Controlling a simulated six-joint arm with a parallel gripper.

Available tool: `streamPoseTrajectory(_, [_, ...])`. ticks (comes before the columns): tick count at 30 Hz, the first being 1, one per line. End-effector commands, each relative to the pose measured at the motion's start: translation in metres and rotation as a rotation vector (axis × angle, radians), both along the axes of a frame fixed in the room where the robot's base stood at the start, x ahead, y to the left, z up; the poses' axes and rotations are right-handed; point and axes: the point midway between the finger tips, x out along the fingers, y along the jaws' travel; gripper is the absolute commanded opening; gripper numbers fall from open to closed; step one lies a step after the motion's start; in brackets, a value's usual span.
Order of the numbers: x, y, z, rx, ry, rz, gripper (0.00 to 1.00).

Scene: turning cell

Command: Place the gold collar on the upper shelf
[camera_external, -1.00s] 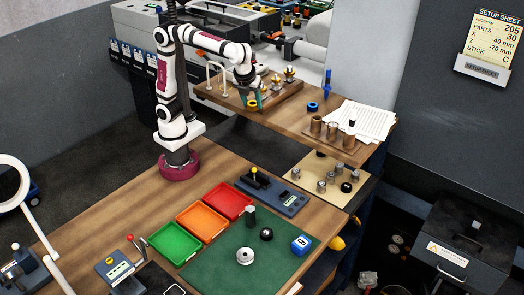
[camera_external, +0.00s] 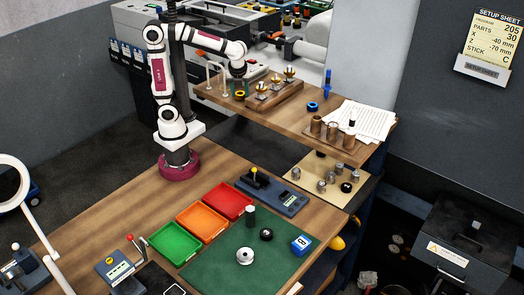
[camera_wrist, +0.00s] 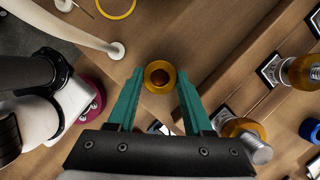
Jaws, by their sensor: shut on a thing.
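The gold collar (camera_wrist: 151,77) is a small ring with a dark hole, held between the green fingertips of my gripper (camera_wrist: 160,80) in the wrist view. In the outside view the collar (camera_external: 240,95) shows low between the fingers of my gripper (camera_external: 239,90). Both are over the left part of the wooden upper shelf (camera_external: 285,119). I cannot tell whether the collar touches the shelf or hangs just above it.
A wooden block (camera_external: 261,103) with gold-topped pegs stands just right of my gripper. A white arched rail (camera_external: 210,68) stands at its left.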

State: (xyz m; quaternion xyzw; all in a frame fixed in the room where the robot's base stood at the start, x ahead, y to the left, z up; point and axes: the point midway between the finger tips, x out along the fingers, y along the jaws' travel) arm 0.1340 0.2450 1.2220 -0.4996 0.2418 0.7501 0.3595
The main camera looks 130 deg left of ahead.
Motion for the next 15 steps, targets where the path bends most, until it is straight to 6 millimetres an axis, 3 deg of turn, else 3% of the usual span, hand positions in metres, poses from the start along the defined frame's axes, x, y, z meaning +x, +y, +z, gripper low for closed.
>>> streamPoseTrajectory(11, [0.0005,-0.0001,-0.0076,0.001,0.0,0.0,0.0])
streamPoseTrajectory(12, [0.0006,-0.0001,-0.0078,0.001,-0.001,0.0,0.56])
streamPoseTrajectory(15, [0.0006,-0.0002,-0.0076,0.001,-0.001,0.0,0.74])
